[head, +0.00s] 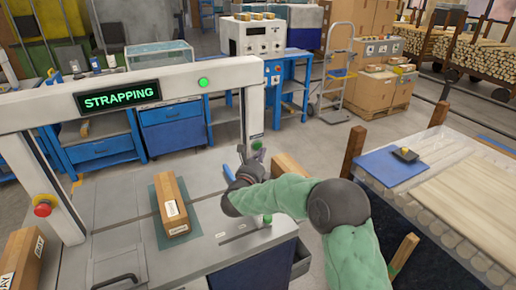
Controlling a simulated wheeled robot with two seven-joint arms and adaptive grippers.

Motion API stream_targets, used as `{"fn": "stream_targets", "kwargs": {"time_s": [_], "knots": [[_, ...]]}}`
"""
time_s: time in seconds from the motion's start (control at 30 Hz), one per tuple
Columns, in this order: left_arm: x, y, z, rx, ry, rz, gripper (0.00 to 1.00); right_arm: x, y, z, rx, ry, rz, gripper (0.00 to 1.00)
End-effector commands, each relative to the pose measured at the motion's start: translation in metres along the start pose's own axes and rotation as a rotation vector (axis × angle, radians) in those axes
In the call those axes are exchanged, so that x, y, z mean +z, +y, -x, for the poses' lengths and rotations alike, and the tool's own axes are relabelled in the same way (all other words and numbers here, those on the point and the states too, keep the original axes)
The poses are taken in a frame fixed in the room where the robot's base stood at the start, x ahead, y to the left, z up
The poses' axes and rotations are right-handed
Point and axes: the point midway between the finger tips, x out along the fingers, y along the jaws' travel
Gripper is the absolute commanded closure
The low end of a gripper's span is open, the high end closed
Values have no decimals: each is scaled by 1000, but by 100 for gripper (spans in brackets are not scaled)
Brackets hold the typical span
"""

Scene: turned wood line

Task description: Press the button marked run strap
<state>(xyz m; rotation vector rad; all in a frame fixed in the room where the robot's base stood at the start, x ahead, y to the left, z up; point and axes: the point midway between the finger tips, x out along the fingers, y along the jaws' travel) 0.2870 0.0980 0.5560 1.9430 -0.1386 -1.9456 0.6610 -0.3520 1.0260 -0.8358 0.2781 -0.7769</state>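A white strapping frame (150,85) spans the grey machine table (112,215). Its display (118,97) glows green with the word STRAPPING, and a round green light (204,82) is lit on the crossbar. A small dark control (257,145) sits low on the right post; its marking is too small to read. A green knob or button (267,218) shows on the table, partly beside my arm. My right gripper (240,165) is above the table's right side, near the right post's foot. Its finger opening is unclear. My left gripper is out of view.
Another block (290,165) is partly behind my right arm. A red stop button (44,208) is on the left post.

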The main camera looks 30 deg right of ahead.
Motion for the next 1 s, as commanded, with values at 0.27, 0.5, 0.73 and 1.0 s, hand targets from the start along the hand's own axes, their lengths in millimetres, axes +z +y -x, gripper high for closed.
{"fn": "stream_targets", "kwargs": {"time_s": [0.27, 0.5, 0.73, 1.0], "knots": [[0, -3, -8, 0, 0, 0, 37, -7, -7, 9, -1, 0, -1, 100], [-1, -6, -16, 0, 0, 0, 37, -18, -16, 24, 0, 0, 0, 100], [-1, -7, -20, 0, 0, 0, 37, -25, -25, 34, -1, 0, -1, 100], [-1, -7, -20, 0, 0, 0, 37, -25, -26, 35, 0, 0, 0, 100]]}}
